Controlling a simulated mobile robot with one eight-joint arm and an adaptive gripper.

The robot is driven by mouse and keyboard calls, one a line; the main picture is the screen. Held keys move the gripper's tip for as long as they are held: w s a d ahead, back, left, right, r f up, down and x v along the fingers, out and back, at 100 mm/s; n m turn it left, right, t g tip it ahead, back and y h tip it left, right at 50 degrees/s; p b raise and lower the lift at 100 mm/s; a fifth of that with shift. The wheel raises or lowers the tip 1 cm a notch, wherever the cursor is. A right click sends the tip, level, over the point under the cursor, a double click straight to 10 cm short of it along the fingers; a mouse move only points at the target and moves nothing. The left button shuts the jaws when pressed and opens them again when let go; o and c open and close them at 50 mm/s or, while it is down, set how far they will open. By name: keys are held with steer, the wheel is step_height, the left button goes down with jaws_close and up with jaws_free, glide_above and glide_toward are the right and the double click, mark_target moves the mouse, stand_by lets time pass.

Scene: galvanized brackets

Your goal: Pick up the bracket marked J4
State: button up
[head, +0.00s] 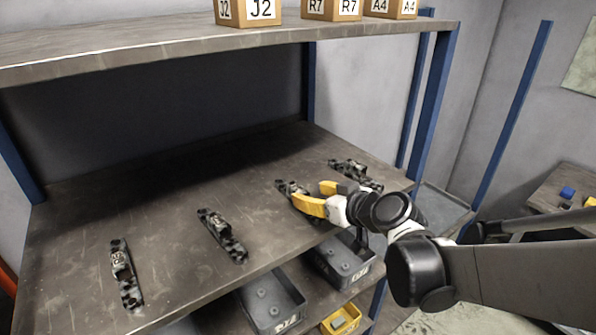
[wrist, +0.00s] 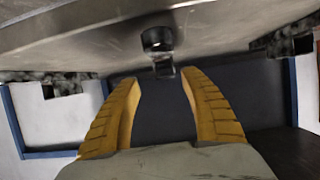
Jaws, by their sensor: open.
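Several dark, mottled brackets lie apart on the middle shelf board. In the head view one is at the left (head: 126,274), one is left of centre (head: 222,236), one is by my gripper (head: 286,187), and one is farther right (head: 345,166), partly behind my gripper. Their marks are too small to read surely, so I cannot tell which is J4. My gripper (head: 307,192) is open, its yellow fingers beside the third bracket. In the wrist view a bracket end (wrist: 158,42) shows beyond the gap between the open fingers (wrist: 158,82), apart from them.
Cartons marked J2 (head: 248,12), R7 (head: 332,9) and A4 (head: 391,8) stand on the upper shelf. Grey bins (head: 272,304) and a yellow bin (head: 341,322) sit below. A blue post (head: 432,100) stands at the right. The shelf board (head: 180,275) is bare between brackets.

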mark_target(297, 192)
steer(key=x, duration=0.5)
steer(key=shift+a+f, duration=0.1)
steer(key=shift+a, duration=0.4)
steer(key=shift+s, duration=0.1)
jaws_close()
